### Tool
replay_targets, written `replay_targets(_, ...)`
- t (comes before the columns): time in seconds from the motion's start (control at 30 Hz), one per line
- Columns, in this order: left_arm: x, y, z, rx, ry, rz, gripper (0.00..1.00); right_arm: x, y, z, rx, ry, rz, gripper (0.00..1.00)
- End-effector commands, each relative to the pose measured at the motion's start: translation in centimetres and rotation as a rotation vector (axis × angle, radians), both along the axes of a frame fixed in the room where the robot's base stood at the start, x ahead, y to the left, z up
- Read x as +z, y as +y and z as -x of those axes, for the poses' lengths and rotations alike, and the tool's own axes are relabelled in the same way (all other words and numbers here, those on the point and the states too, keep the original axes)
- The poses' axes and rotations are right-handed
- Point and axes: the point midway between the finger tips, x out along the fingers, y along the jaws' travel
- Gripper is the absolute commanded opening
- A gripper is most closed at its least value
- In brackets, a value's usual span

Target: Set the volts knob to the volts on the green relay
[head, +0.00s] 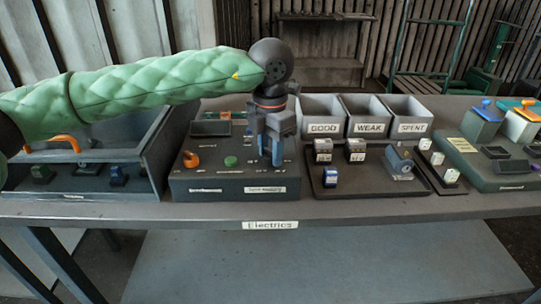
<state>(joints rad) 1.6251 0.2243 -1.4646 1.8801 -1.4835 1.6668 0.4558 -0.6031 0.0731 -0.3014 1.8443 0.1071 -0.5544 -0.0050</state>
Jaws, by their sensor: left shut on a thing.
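My left gripper (271,160) points down at the right part of a dark control box (222,186). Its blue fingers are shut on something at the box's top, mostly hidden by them. It seems to be the volts knob, but the labels there are too small to read. An orange knob (191,160) and a round green button (231,161) sit on the same box, left of the gripper. A small green block (42,174), perhaps the green relay, is in the open bin at the left; its marking cannot be read. My right gripper is not in view.
Bins labelled GOOD (324,128), WEAK (368,128) and SPENT (411,127) stand behind a dark tray (360,186) with a blue relay (330,178) and grey parts. A green-grey device (490,176) is at the right. The front strip of the bench is clear.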

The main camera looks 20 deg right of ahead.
Motion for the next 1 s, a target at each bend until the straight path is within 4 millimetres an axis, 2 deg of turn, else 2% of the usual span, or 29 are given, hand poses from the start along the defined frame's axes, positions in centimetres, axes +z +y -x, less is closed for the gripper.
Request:
replay_targets(0.03,-0.3,0.0,0.0,-0.015,-0.001,0.000,0.11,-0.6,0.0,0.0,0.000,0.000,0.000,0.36)
replay_targets(0.3,-0.1,0.0,-0.1,-0.098,-0.002,0.000,0.11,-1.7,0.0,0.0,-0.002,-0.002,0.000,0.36)
replay_targets(0.83,0.0,0.0,-0.1,-0.120,-0.001,0.000,0.11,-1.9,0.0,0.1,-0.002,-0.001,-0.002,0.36)
replay_targets(0.87,0.0,0.0,-0.1,-0.120,-0.001,0.000,0.38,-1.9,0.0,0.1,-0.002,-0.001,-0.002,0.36)
replay_targets(0.93,0.0,0.0,-0.1,-0.120,-0.001,0.000,0.52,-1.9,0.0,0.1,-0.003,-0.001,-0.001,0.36)
replay_targets(0.97,0.0,0.0,0.0,-0.120,-0.001,0.000,0.56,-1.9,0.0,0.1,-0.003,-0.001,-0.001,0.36)
replay_targets(1.0,0.0,0.0,0.0,-0.120,-0.001,0.000,0.56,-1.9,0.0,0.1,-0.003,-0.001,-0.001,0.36)
